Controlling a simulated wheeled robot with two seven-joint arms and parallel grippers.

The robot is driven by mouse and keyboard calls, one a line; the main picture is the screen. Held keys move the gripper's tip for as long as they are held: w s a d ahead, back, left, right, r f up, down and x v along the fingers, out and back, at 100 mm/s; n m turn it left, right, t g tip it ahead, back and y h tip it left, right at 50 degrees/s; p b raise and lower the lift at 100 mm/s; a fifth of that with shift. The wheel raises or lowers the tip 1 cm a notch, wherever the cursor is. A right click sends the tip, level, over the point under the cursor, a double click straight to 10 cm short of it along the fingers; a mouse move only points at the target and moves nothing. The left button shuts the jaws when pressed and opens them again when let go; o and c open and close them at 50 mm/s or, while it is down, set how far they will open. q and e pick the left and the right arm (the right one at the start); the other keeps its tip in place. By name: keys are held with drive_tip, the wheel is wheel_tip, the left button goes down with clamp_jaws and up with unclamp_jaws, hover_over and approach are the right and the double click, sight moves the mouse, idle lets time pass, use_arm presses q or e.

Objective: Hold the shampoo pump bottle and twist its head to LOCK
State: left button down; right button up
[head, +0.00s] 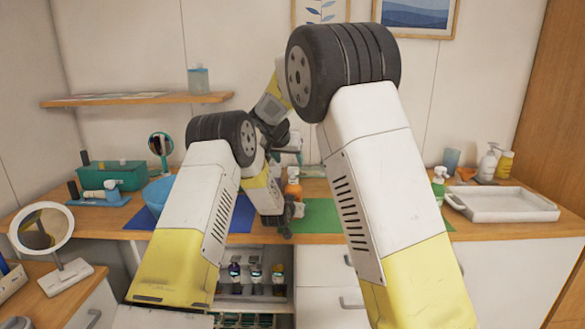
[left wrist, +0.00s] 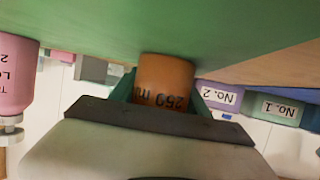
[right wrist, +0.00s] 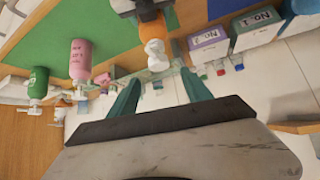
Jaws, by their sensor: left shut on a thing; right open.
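The orange pump bottle (head: 293,184) stands over the green mat (head: 320,216) in the head view. My left gripper (head: 287,212) is shut on its body; the left wrist view shows the orange body (left wrist: 163,84) with "250 ml" text between the fingers. In the right wrist view the bottle (right wrist: 152,29) appears upside down, with its white pump head (right wrist: 156,54) just past my right fingertips (right wrist: 158,76). My right gripper (head: 290,146) is open above the bottle, its fingers apart on either side of the head's line. Any lock mark is too small to read.
A pink bottle (right wrist: 81,58) and a green pump bottle (right wrist: 38,83) stand nearby. Boxes labelled No. 2 (right wrist: 208,44) and No. 1 (right wrist: 256,28) are close by. A white tray (head: 500,213) sits at right, a blue bowl (head: 157,190) at left.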

sight(293, 168)
drive_tip(key=x, duration=0.6)
drive_tip(key=shift+w+d+f, duration=0.1)
drive_tip(key=shift+w+f, duration=0.1)
drive_tip(key=shift+f, duration=0.05)
clamp_jaws()
